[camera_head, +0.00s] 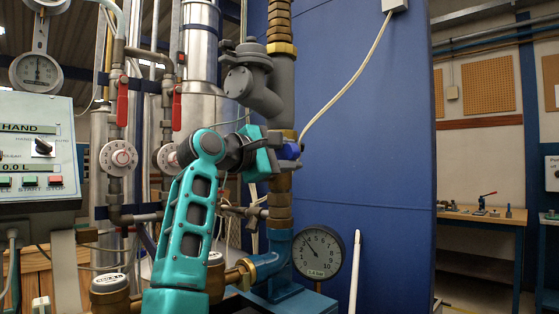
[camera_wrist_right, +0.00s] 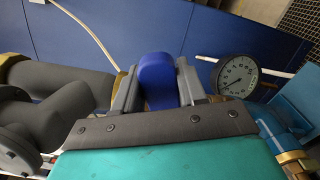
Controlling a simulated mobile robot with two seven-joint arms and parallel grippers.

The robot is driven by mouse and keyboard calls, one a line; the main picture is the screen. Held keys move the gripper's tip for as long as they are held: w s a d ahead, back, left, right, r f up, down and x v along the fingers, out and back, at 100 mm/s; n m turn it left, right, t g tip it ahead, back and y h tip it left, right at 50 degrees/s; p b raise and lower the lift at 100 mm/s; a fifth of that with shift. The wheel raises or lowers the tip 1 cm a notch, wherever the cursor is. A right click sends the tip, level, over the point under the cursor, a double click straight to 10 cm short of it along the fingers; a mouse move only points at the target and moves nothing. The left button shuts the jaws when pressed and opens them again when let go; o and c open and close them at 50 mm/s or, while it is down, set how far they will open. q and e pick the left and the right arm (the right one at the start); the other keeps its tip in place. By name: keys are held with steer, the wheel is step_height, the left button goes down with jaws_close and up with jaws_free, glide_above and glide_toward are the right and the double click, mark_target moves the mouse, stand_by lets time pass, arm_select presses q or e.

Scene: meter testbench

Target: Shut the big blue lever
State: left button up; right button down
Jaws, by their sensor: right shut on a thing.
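The big blue lever (camera_wrist_right: 157,80) shows in the right wrist view between the two fingers of my right gripper (camera_wrist_right: 157,92). The fingers are closed on its sides. The lever's valve body is mostly hidden by the gripper. My left gripper is not in view.
A pressure gauge (camera_head: 318,253) stands right of the pipe, close below the gripper. A grey pipe fitting (camera_head: 248,82) is above it. Red-handled valves (camera_head: 122,101) and a control box (camera_head: 38,150) are at left. A blue wall panel (camera_head: 375,140) stands behind.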

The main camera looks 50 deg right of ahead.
steer(key=shift+s+f+m+b, duration=0.15)
steer(key=shift+f+m+b, duration=0.3)
steer(key=shift+f, duration=0.15)
steer(key=shift+s+f+m+b, duration=0.15)
steer(key=shift+f+m+b, duration=0.15)
steer(key=shift+f+m, duration=0.2)
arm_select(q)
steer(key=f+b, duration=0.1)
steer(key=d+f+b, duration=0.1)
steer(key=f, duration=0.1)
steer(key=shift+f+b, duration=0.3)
arm_select(e)
step_height(320, 180, down, 3)
steer(key=m, duration=0.3)
steer(key=shift+s+r, duration=0.15)
steer(key=shift+r, duration=0.05)
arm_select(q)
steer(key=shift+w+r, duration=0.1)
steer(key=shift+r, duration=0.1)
arm_select(e)
steer(key=shift+f, duration=0.1)
steer(key=c, duration=1)
jaws_free()
steer(key=shift+c, duration=0.2)
steer(key=o, duration=0.3)
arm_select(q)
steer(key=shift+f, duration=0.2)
arm_select(e)
steer(key=shift+a, duration=0.1)
